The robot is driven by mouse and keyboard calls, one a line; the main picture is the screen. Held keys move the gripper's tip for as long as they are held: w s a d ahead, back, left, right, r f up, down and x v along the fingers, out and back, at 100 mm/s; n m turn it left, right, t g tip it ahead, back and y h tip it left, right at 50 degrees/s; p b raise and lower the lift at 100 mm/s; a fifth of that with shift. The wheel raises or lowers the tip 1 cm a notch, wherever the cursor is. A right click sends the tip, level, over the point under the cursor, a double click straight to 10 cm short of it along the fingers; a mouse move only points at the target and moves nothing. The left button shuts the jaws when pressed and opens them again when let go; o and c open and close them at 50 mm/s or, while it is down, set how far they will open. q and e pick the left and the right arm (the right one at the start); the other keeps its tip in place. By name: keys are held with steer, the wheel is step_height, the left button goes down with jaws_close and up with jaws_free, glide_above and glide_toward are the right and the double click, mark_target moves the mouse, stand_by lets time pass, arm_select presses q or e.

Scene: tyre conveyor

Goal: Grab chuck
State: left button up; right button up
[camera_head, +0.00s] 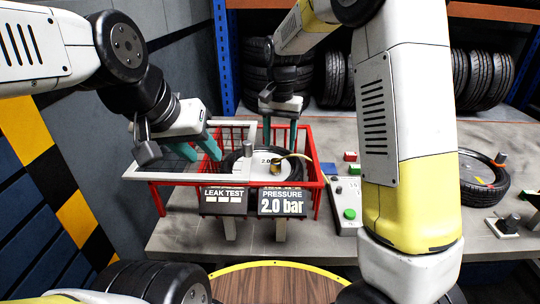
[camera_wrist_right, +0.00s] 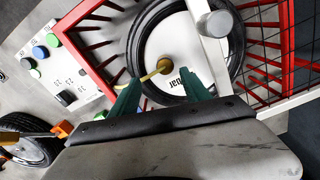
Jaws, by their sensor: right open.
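The chuck (camera_head: 275,167) is a small brass fitting on a yellow hose, at the wheel inside the red cage. In the right wrist view the brass chuck (camera_wrist_right: 163,67) lies against the white wheel disc, with the hose curving off to the left. My right gripper (camera_head: 280,146) is open above the chuck. In its wrist view the teal fingers of the right gripper (camera_wrist_right: 160,66) appear on either side of the chuck; contact is not visible. My left gripper (camera_head: 205,152) is open at the cage's left side, apart from the chuck.
The red cage (camera_head: 317,190) surrounds the tyre, with a grey bar frame (camera_head: 150,178) at its left. A pressure sign (camera_head: 282,202) reads 2.0 bar. A button box (camera_head: 346,217) stands right of the cage. Another tyre (camera_head: 480,190) lies further right.

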mark_target(276, 160)
steer(key=f, duration=0.5)
steer(key=a+f, duration=0.1)
steer(key=f, duration=0.2)
steer(key=shift+w, duration=0.2)
jaws_close()
